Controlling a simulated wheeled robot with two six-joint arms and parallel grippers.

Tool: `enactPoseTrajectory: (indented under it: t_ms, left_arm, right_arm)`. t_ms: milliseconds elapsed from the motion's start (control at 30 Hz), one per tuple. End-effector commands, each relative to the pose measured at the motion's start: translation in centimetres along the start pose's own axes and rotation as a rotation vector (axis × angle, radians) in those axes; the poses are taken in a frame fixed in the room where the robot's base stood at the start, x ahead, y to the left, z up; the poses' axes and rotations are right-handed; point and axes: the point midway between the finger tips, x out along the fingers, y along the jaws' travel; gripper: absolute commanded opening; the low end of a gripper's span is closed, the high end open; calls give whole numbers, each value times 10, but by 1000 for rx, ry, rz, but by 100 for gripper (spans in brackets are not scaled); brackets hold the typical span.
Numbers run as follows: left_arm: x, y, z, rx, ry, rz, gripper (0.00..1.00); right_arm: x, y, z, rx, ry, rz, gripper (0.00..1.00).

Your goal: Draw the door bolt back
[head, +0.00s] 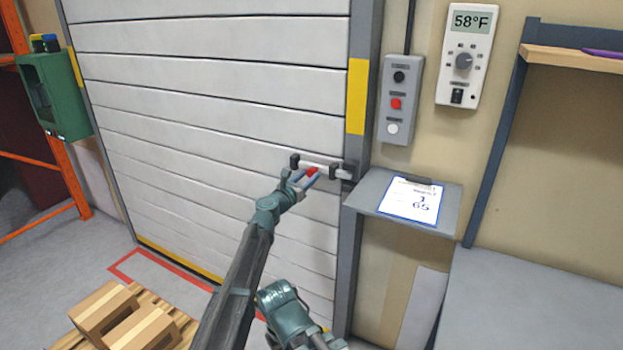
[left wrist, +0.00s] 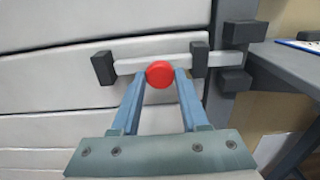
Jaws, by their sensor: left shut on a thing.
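The door bolt (head: 322,163) is a pale bar lying level across the right side of the white slatted door (head: 215,100). In the left wrist view the bar (left wrist: 130,67) runs through two dark brackets, and its right end reaches the dark keeper (left wrist: 236,58) on the door frame. Its red knob (left wrist: 159,74) sits between the blue fingertips. My left gripper (head: 307,177) is shut on this red knob. My right gripper is not clearly seen; part of my right arm shows at the bottom of the head view.
A grey shelf (head: 448,213) with a paper sheet (head: 410,200) juts out right of the bolt. A grey button box (head: 400,98) and a thermostat (head: 467,50) hang above it. Cardboard boxes (head: 104,306) rest on a pallet at lower left. A green case (head: 55,95) hangs at far left.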

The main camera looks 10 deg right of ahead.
Motion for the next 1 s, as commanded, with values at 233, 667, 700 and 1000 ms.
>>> enactPoseTrajectory:
  t_ms: [233,667,700,1000]
  left_arm:
    - [0,40,0,0,0,6,0]
    - [0,38,0,0,0,3,75]
    - [0,38,0,0,0,3,75]
    - [-4,38,0,0,0,5,75]
  right_arm:
    - [0,0,0,0,0,0,0]
    - [0,0,0,0,0,0,0]
    - [0,0,0,0,0,0,0]
    - [0,0,0,0,0,0,0]
